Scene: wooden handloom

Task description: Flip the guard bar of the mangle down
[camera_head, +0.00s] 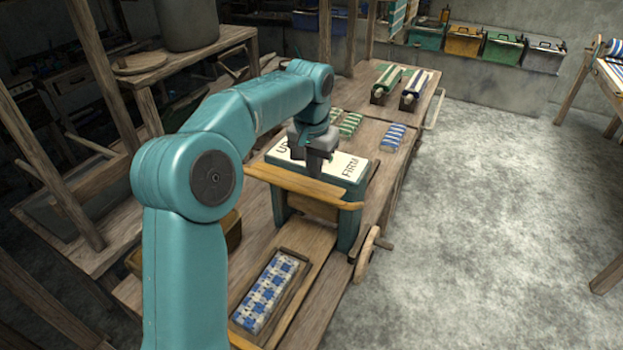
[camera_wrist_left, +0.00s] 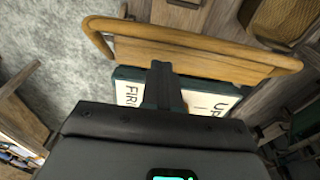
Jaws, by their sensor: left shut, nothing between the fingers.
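The mangle (camera_head: 356,203) is a teal-framed box on the wooden bench, with a white top panel (camera_head: 342,163) lettered partly "U" and "FIRM". Its yellowish wooden guard bar (camera_head: 275,180) runs across the near side at about the height of the panel. In the left wrist view the guard bar (camera_wrist_left: 215,48) crosses the upper picture and bends round at its left end. My left gripper (camera_head: 315,172) is shut and empty, pointing down over the panel just behind the bar. In the wrist view its fingertips (camera_wrist_left: 160,68) are close to the bar; I cannot tell whether they touch. My right gripper is not in view.
A tray with blue-and-white checked cloth (camera_head: 266,292) lies in front. Rolled cloths (camera_head: 415,88) and folded cloths (camera_head: 393,137) lie farther back on the bench. The floor to the right is clear.

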